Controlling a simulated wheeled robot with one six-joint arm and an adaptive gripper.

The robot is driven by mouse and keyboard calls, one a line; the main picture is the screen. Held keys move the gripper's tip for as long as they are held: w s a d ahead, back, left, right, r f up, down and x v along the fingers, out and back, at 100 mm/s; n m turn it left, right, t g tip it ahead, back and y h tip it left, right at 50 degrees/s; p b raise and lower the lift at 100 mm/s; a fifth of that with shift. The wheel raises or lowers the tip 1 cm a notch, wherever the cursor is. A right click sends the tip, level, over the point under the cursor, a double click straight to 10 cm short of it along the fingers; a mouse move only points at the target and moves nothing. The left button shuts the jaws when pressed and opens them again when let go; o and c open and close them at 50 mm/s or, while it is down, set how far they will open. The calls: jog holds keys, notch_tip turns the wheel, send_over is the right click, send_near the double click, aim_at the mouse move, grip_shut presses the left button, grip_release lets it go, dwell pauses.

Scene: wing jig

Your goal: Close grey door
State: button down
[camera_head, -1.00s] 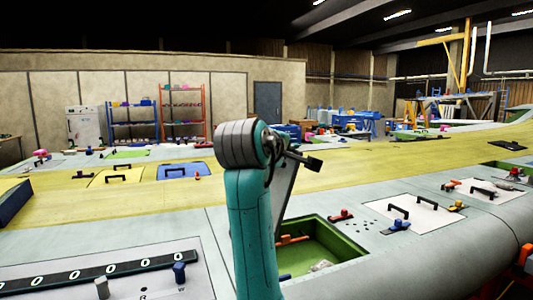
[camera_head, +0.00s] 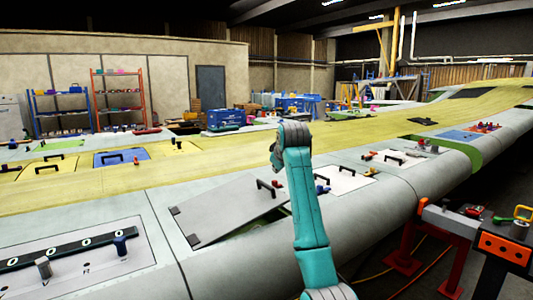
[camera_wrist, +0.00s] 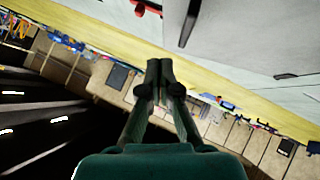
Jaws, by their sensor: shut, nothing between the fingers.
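The grey door (camera_head: 225,212) lies at a shallow tilt over its opening in the wing skin, its right side raised. Black hinges are at its left edge and a black handle (camera_head: 268,187) is near its right edge. A dark gap with some green interior (camera_head: 258,222) shows below its front edge. My gripper shows in the wrist view (camera_wrist: 160,68), its fingers together and empty. In the head view, my teal arm stands right of the door and its wrist hides most of the gripper. A grey panel with a black handle, apparently the door (camera_wrist: 240,35), fills the wrist view's top.
A white panel (camera_head: 342,180) with a black handle lies right of my arm. A grey panel with a black numbered strip (camera_head: 70,248) is at the lower left. A red stand with tools (camera_head: 450,220) is at the right. The yellow wing surface beyond is largely clear.

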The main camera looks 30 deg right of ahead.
jog(key=d+f+y, duration=0.1)
jog(key=f, duration=0.2)
jog(key=d+f+m+y, duration=0.1)
jog(key=d+f, duration=0.1)
jog(key=f, duration=0.2)
jog(key=d+f, duration=0.1)
jog(key=f, duration=0.2)
jog(key=shift+d+f+m+g+y, duration=0.3)
jog(key=shift+d+f+y, duration=0.05)
jog(key=shift+d+y, duration=0.05)
jog(key=shift+d+f, duration=0.15)
jog(key=shift+f, duration=0.65)
